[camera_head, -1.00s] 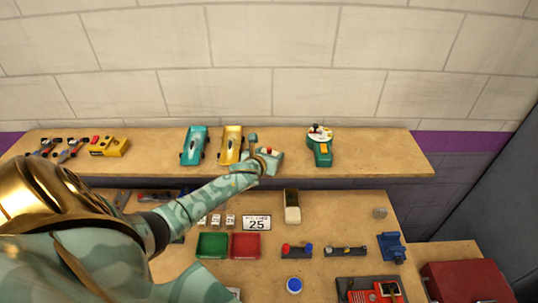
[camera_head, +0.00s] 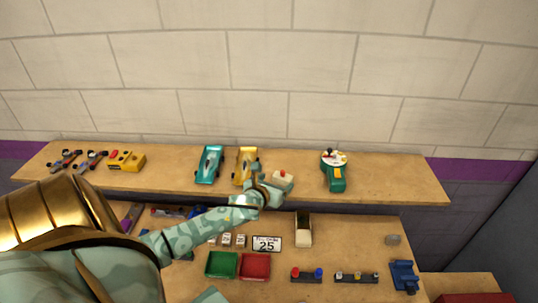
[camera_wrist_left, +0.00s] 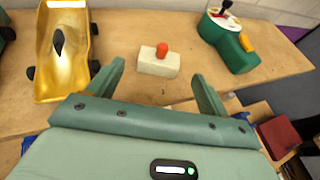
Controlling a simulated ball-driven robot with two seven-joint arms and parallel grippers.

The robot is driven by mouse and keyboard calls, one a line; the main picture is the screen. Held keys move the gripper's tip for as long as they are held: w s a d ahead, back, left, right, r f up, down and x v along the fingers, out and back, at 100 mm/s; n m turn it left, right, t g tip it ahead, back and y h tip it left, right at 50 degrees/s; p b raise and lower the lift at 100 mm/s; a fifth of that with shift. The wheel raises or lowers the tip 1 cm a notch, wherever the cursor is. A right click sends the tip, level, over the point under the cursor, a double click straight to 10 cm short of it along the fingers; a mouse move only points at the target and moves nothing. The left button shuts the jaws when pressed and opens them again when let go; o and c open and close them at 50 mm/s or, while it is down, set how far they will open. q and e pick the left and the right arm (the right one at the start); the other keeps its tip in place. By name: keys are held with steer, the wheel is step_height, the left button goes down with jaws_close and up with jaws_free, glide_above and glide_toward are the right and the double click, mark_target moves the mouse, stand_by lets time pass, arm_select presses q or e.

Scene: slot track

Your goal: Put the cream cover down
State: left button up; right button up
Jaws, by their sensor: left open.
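The cream cover (camera_head: 284,181) is a small cream block with a red knob on top. It rests on the raised wooden shelf, right of the gold car (camera_head: 246,166). In the left wrist view, the cover (camera_wrist_left: 158,64) lies flat on the wood, beyond and between my fingertips. My left gripper (camera_head: 268,188) is open and empty on the near side of the cover. In the left wrist view its two fingers (camera_wrist_left: 157,76) stand wide apart, with a gap on each side of the cover. My right gripper is not in view.
A teal car (camera_head: 209,165) stands left of the gold car, and a green device (camera_head: 334,172) stands to the right. The lower bench holds a cream and dark box (camera_head: 303,230), a green tray (camera_head: 221,265) and a red tray (camera_head: 255,266). The shelf's right end is clear.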

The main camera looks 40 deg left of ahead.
arm_select(q)
steer(key=v, duration=0.5)
stand_by(0.5)
